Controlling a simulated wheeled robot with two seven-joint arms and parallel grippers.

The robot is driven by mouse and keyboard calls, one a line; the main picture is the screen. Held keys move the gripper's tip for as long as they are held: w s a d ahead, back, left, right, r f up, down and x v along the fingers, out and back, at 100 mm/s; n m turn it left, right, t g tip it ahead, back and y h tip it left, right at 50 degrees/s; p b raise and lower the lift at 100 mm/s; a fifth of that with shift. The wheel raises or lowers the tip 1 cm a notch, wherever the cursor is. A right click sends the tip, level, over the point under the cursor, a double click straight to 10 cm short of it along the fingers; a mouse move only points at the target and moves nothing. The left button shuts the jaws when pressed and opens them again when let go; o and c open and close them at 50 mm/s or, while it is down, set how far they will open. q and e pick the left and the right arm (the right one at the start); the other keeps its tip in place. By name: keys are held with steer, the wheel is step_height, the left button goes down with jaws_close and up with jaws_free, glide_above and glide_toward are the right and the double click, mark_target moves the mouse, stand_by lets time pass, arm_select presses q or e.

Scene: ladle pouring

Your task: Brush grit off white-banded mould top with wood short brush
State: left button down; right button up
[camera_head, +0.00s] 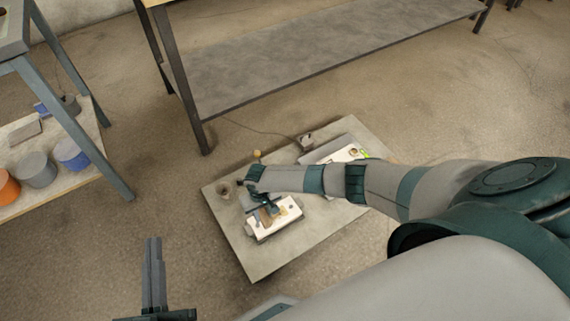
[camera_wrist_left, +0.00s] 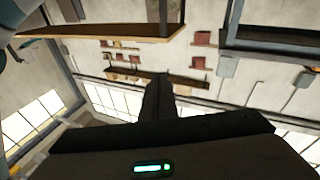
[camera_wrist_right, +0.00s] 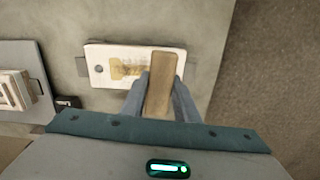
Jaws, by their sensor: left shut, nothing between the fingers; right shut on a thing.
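A mould with a white top (camera_head: 259,228) sits on the low grey platform; it also shows in the right wrist view (camera_wrist_right: 100,78). Yellow-brown grit (camera_wrist_right: 128,68) lies in a patch on the middle of its top. My right gripper (camera_wrist_right: 162,95) is shut on the wood short brush (camera_wrist_right: 162,75), a plain wooden block between the fingers. The brush is over the right part of the mould top; its bristles are hidden, and I cannot tell whether it touches. My right gripper (camera_head: 265,202) hides part of the mould in the head view. My left gripper (camera_head: 153,245) is shut and empty, away from the platform.
A second, pale item (camera_head: 340,155) lies on a grey plate at the platform's back right, partly behind my right arm. A small pot (camera_head: 224,189) stands at the platform's left edge. A shelf with coloured tubs (camera_head: 38,169) is at left. A long bench (camera_head: 320,55) stands behind.

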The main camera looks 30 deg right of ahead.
mark_target(263, 213)
steer(key=shift+r+p, duration=0.5)
steer(key=shift+r, duration=0.05)
steer(key=shift+r+p, duration=0.9)
arm_select(q)
steer(key=s+a+f+g+y, duration=0.1)
steer(key=a+f+g, duration=0.1)
steer(key=f+g, duration=0.2)
steer(key=s+a+f+g+y, duration=0.1)
steer(key=f+g, duration=0.3)
steer(key=f, duration=0.4)
steer(key=shift+s+a+f+y+p, duration=0.2)
steer(key=shift+a+f+y+p, duration=0.2)
steer(key=shift+a, duration=0.45)
arm_select(e)
steer(key=shift+r, duration=0.35)
